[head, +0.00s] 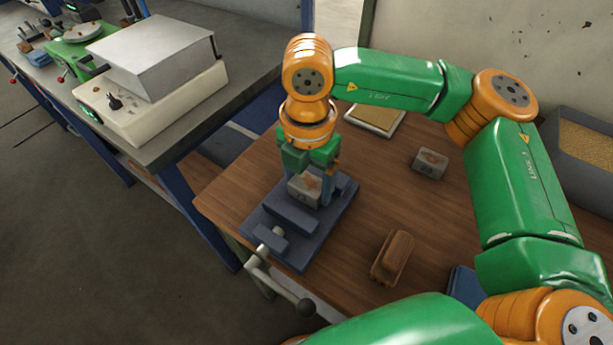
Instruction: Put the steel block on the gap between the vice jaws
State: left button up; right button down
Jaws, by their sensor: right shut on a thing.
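A grey steel block (304,190) with brownish patches is in my right gripper (308,178), which points down over the blue vice (292,212). The gripper's fingers are shut on the block's sides. The block is over the gap between the vice jaws, behind the near jaw. I cannot tell whether it touches the jaws, as its lower edge is hidden by the near jaw. The vice has a handle (281,272) at its front. My left gripper is not in view.
A second grey block (430,163) lies on the wooden table (375,200), right of the vice. A wooden brush (392,256) lies at the front. A pale tray (376,119) is behind. A grey bench (200,125) with a furnace (152,75) stands at left. A granule-filled bin (583,160) is at right.

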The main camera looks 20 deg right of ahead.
aim_at(307, 184)
jog(key=shift+f, duration=0.4)
jog(key=shift+f, duration=0.2)
grip_release()
jog(key=shift+r, duration=0.4)
notch_tip(307, 184, up, 12)
jog(key=shift+f, duration=0.15)
jog(key=shift+s+a, duration=0.1)
